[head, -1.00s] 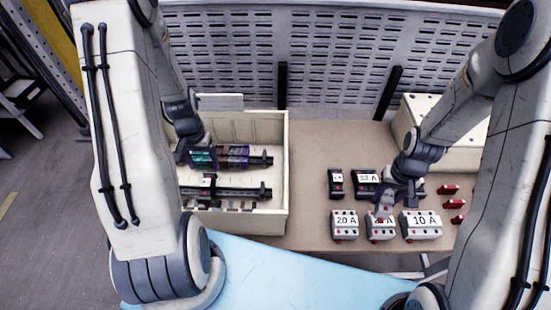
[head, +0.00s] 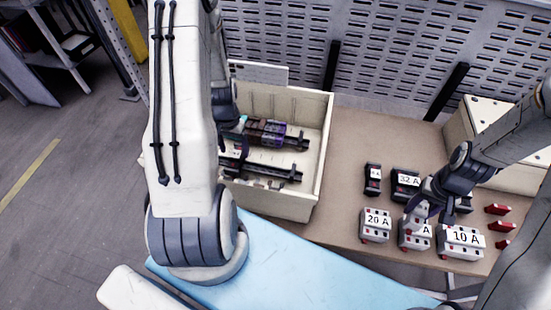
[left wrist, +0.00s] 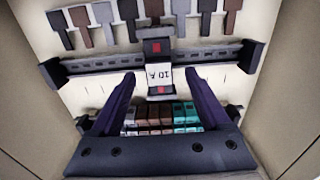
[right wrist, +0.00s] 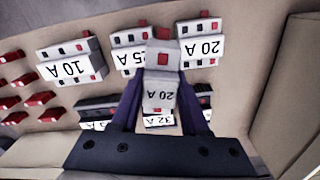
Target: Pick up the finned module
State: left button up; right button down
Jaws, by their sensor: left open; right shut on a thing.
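I cannot make out fins on any module, so I cannot tell which is the finned one. My right gripper (head: 424,203) is shut on a narrow grey module marked 20 A (right wrist: 160,92) with a red part on top. It holds this over the modules on the table and partly hides the 25 A module (right wrist: 128,58). My left gripper (head: 230,125) is over the cream box. In the left wrist view its open fingers (left wrist: 158,82) stand apart, either side of a module marked 10 A (left wrist: 158,76) on a dark rail. Nothing is seen gripped there.
The cream box (head: 318,140) has tall walls. Inside are two rails, a row of coloured blocks (left wrist: 160,118) and several flat pieces. Grey modules marked 20 A (head: 375,225) and 10 A (head: 461,241), dark modules (head: 372,179) and red pieces (head: 498,209) crowd the table.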

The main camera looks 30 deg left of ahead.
aim_at(236, 154)
pick_arm(q)
notch_tip(236, 154, down, 4)
jog(key=b, duration=0.2)
jog(key=shift+w+b, duration=0.15)
jog(key=shift+b, duration=0.15)
pick_arm(e)
notch_tip(236, 154, down, 4)
jog(key=shift+r, duration=0.35)
pick_arm(q)
jog(key=shift+r, duration=0.1)
grip_shut()
